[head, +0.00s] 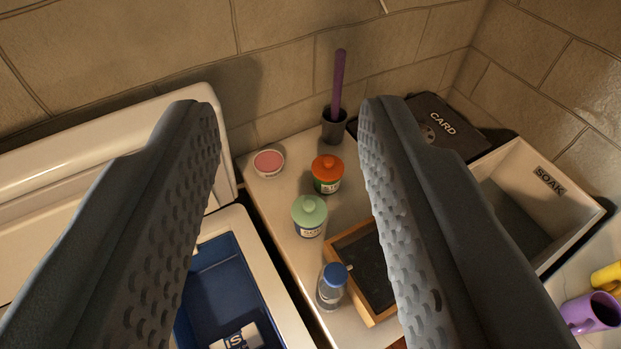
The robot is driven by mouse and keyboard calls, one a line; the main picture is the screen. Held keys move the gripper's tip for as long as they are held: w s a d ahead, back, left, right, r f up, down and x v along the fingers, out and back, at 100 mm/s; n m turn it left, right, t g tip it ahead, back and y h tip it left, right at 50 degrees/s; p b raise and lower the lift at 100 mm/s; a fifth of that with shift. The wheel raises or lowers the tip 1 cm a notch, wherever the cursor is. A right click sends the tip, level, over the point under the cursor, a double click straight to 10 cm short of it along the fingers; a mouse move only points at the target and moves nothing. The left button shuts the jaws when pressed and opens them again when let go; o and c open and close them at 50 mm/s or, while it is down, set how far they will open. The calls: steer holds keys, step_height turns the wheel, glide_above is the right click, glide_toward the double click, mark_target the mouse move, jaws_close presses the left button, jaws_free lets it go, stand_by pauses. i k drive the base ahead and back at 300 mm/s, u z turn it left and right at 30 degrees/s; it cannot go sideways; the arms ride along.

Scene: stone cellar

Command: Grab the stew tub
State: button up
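My gripper (292,112) is open and empty, its two grey textured fingers wide apart. Between and beyond them, on a pale counter, stand a low white tub with a pink top (269,162), a jar with an orange lid (327,172) and a jar with a pale green lid (310,214). Their labels are too small to read, so I cannot tell which of them is the stew tub. No finger appears to touch any of these.
A clear bottle with a blue cap (331,288) stands beside a wood-framed dark tray (342,251). A purple-handled brush (339,85) stands in a dark holder. A black CARD box (437,122), SOAK basin (549,180) and purple mug (590,312) are right; a blue-lined white container (262,268) is left.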

mark_target(323, 188)
steer(key=u, duration=2.35)
steer(key=k, duration=1.25)
steer(key=z, duration=1.9)
steer(key=i, duration=1)
steer(key=u, duration=0.1)
